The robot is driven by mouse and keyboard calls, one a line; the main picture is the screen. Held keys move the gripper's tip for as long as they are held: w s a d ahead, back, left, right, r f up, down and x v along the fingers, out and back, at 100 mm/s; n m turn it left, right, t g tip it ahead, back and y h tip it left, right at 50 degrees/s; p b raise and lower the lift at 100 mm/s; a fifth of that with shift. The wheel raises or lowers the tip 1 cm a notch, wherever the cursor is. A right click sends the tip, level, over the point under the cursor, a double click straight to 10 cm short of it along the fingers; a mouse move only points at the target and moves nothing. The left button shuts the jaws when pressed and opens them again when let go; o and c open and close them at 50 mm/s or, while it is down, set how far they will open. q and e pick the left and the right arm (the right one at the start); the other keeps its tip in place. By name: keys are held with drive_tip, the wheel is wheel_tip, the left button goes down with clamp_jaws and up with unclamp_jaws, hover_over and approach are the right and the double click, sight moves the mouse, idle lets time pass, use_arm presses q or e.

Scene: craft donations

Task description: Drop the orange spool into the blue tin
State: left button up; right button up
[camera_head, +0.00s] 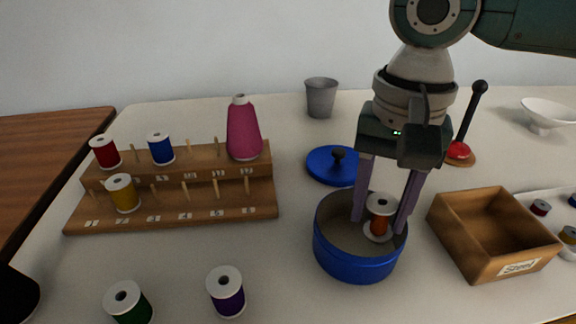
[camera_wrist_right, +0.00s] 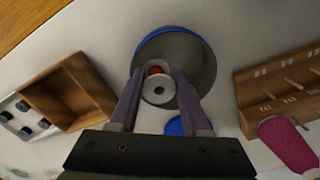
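The orange spool (camera_head: 379,223), with white ends, is upright and slightly tilted between the two fingers of my right gripper (camera_head: 381,222). The fingers touch or nearly touch the spool's white end on both sides. The blue tin (camera_head: 356,266) stands open on the table below, and the spool is over its mouth; how far it is inside the rim is hard to tell. In the right wrist view, the spool (camera_wrist_right: 158,90) shows between the fingertips with the tin (camera_wrist_right: 213,70) behind it. My left gripper is not in view.
A blue lid (camera_head: 330,167) lies behind the tin. A wooden box (camera_head: 452,233) stands close to the right. A wooden spool rack (camera_head: 230,201) with several spools is at left. Green (camera_head: 128,303) and purple (camera_head: 227,293) spools stand in front. A grey cup (camera_head: 321,98) is behind.

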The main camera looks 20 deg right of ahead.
drive_tip(key=o, duration=0.4)
drive_tip(key=shift+o, duration=0.2)
wheel_tip(320, 180, up, 10)
drive_tip(key=p, duration=0.3)
drive_tip(key=s+a+r+n+t+y+p, duration=0.1)
drive_tip(key=s+a+r+n+y+p, duration=0.15)
drive_tip(key=s+a+n+p, duration=0.3)
drive_tip(key=s+a+r+n+t+y+p, duration=0.1)
drive_tip(key=s+a+r+n+t+p, duration=0.2)
drive_tip(key=a+p, duration=0.45)
drive_tip(key=s+d+r+n+h+p, duration=0.2)
drive_tip(key=s+d+r+h+p, duration=0.1)
drive_tip(key=s+d+r+p, duration=0.55)
wheel_tip(320, 180, up, 35)
drive_tip(key=w+d+p, duration=0.1)
drive_tip(key=p, duration=3.5)
drive_tip(key=shift+d+p, duration=0.25)
drive_tip(key=shift+p, duration=0.15)
